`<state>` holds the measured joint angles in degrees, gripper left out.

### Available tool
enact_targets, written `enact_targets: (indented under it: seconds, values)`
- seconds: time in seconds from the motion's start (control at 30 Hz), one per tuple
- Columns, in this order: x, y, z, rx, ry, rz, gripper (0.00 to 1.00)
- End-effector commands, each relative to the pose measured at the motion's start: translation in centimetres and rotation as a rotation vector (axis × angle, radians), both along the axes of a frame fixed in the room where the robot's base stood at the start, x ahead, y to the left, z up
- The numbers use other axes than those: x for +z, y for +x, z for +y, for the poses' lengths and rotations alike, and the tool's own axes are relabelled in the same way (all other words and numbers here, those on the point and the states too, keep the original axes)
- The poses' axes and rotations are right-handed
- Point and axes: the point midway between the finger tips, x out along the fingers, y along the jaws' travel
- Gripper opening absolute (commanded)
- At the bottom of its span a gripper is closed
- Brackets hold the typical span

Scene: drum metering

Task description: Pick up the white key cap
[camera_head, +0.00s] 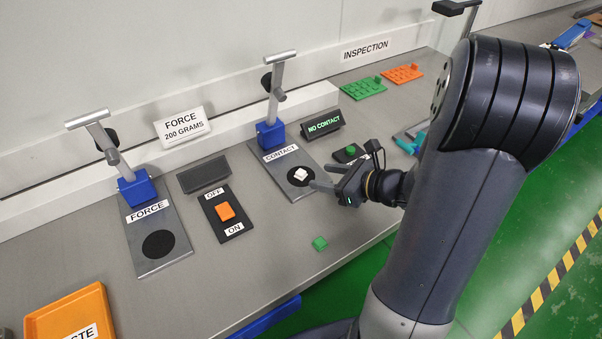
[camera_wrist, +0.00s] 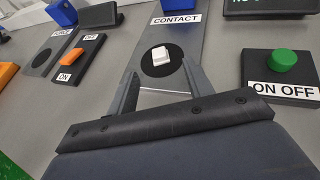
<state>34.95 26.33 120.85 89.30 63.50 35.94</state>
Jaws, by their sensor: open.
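The white key cap (camera_head: 301,174) sits on the black round pad of the contact station (camera_head: 272,168), a grey plate labelled CONTACT. In the wrist view the white key cap (camera_wrist: 161,54) lies on the dark circle, ahead of and between my two fingers. My gripper (camera_head: 320,176) is open and empty. It reaches in from the right, its fingertips close to the cap's right side. In the wrist view the gripper (camera_wrist: 160,84) shows both fingers apart, with the cap beyond the tips. I cannot tell whether a finger touches the station plate.
The station's lever post (camera_head: 272,100) stands behind the cap. A NO CONTACT display (camera_head: 322,124) and a green button (camera_head: 351,150) are near my wrist. A green cap (camera_head: 320,243) lies in front. The FORCE station (camera_head: 155,235) and orange switch (camera_head: 225,211) are left.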

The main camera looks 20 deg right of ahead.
Motion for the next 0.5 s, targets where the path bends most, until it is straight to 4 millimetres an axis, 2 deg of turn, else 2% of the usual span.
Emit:
enact_targets:
  seconds: [0.23, 0.5]
  values:
    - [-0.5, 1.0, 1.0, 0.003, -0.001, 0.002, 0.49]
    - [-1.8, 3.5, 3.1, 0.004, -0.001, 0.003, 0.49]
